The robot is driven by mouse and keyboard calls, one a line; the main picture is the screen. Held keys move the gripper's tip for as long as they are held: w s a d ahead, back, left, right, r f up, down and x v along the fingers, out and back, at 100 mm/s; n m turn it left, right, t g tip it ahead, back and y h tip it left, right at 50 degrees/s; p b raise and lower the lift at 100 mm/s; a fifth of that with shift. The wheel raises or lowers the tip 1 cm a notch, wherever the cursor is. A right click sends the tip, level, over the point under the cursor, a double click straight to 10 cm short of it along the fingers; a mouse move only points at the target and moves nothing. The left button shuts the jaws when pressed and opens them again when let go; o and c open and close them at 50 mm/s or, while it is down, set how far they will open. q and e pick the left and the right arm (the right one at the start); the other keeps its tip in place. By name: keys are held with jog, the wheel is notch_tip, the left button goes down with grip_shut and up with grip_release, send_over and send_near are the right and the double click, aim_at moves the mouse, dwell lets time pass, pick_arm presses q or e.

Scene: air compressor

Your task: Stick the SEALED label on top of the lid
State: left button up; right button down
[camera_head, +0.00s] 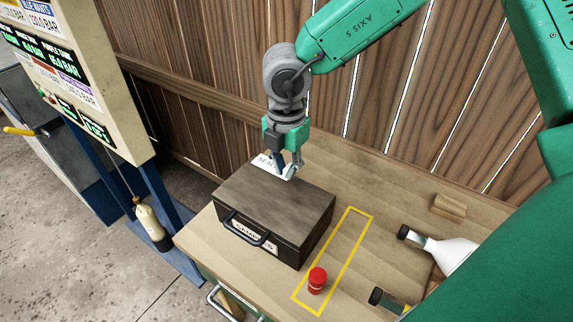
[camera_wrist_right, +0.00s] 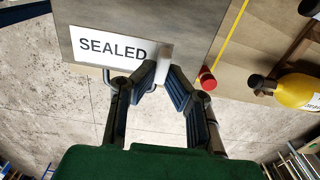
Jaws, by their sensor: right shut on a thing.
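A dark case with a grey-brown lid (camera_head: 275,197) stands closed on the wooden table, its handle and front label facing the near side. My right gripper (camera_head: 290,172) is above the far part of the lid, pointing down. It is shut on the white SEALED label (camera_head: 266,163), which is partly hidden by the fingers. In the right wrist view the label (camera_wrist_right: 108,46) reads upright in front of the lid (camera_wrist_right: 190,25), with its right end at the fingertips (camera_wrist_right: 163,76). I cannot tell whether the label touches the lid. My left gripper is not in view.
A red-capped object (camera_head: 317,280) stands within a yellow taped rectangle (camera_head: 362,216) right of the case. A white bottle (camera_head: 452,255) and a wooden block (camera_head: 449,206) are further right. A wooden wall (camera_head: 350,110) stands behind; a display panel (camera_head: 75,80) is at left.

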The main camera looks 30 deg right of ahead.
aim_at(284, 205)
jog(key=shift+f+b, duration=0.4)
jog(key=shift+f, duration=0.35)
jog(key=shift+a+f+b, duration=0.15)
jog(key=shift+f+b, duration=1.8)
jog(key=shift+f, duration=1.4)
jog(key=shift+r+p, duration=0.1)
jog(key=shift+p, duration=0.45)
jog(key=shift+f+b, duration=0.4)
jog(key=shift+f, duration=0.3)
jog(key=c, duration=1.6)
grip_release()
jog(key=shift+o, duration=0.2)
jog(key=shift+r, duration=0.1)
